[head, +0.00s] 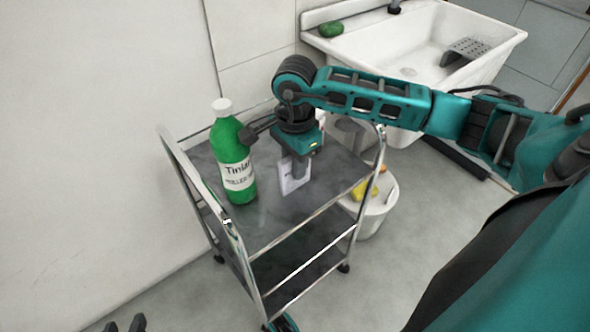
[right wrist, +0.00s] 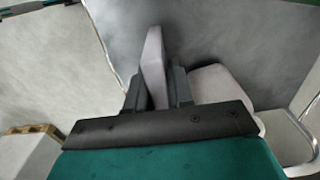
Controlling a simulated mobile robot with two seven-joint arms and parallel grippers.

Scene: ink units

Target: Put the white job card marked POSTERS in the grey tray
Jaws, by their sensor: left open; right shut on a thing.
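My right gripper (head: 296,166) is shut on a white card (head: 288,180) above or at the dark top of the metal trolley (head: 270,212). The card stands upright; it has small dark print that I cannot read. In the right wrist view the card (right wrist: 154,58) is between the two fingers of my right gripper (right wrist: 157,82). I cannot tell whether its lower edge touches the trolley top. My left gripper (head: 125,326) shows only its fingertips at the bottom left, open and empty. I cannot make out a grey tray for certain.
A green bottle (head: 232,158) with a white cap stands on the trolley left of the card. A grey object (head: 347,132), partly hidden, is behind my right arm. A white bucket (head: 374,212) stands right of the trolley. A white sink (head: 400,45) is behind.

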